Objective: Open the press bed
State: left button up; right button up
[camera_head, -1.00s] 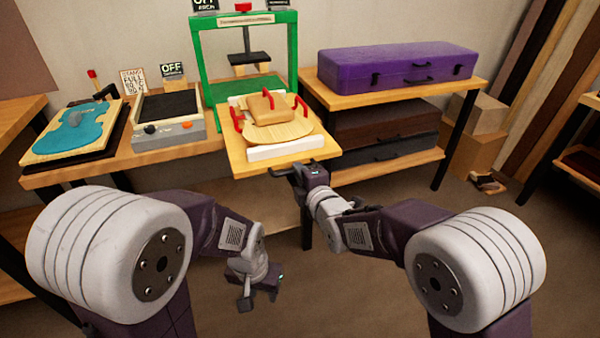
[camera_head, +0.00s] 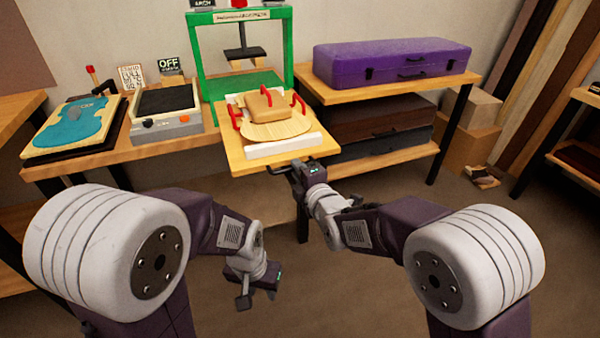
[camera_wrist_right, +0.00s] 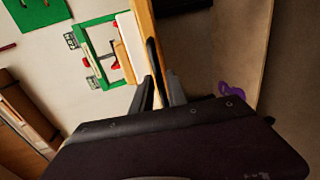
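The press bed (camera_head: 236,153) is a light wooden board reaching out from the green press (camera_head: 198,58) toward me. A dark handle (camera_head: 278,169) is on its front edge; the right wrist view shows it as a thin dark bar (camera_wrist_right: 151,52). My right gripper (camera_head: 294,172) is at this handle. In the right wrist view its fingertips (camera_wrist_right: 159,76) lie close on both sides of the bar and appear shut on it. My left gripper (camera_head: 257,297) hangs low in front of the bench, empty, its fingers apart.
On the bed lie a white slab, a pale wooden plate (camera_head: 275,132) and a block with red clamps (camera_head: 266,104). A purple case (camera_head: 390,62) sits on the right shelf. A switch box (camera_head: 165,130) and blue-topped board (camera_head: 75,125) stand left. The floor before the bench is clear.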

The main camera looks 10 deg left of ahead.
jog(key=p+v, duration=0.1)
jog(key=v, duration=0.8)
jog(key=w+d+r+m+t+h, duration=0.1)
jog(key=w+d+m+t+h, duration=0.3)
jog(key=d, duration=0.6)
jog(key=d+f+m+g+h, duration=0.3)
jog(key=d+f+m+g, duration=0.3)
jog(key=d, duration=0.7)
jog(key=s+d+f+m+g+h, duration=0.1)
jog(key=s+d+f+m+g, duration=0.1)
jog(key=s+f+m+g, duration=0.6)
jog(key=s+d+f+m+g+h, duration=0.15)
jog(key=s+f+m, duration=0.4)
jog(key=s, duration=0.65)
notch_tip(320, 180, up, 26)
jog(key=m+p, duration=0.1)
jog(key=p, duration=2.5)
jog(key=shift+s+d+r+y, duration=0.15)
jog(key=shift+s+d+y, duration=0.15)
jog(key=shift+d+y, duration=0.15)
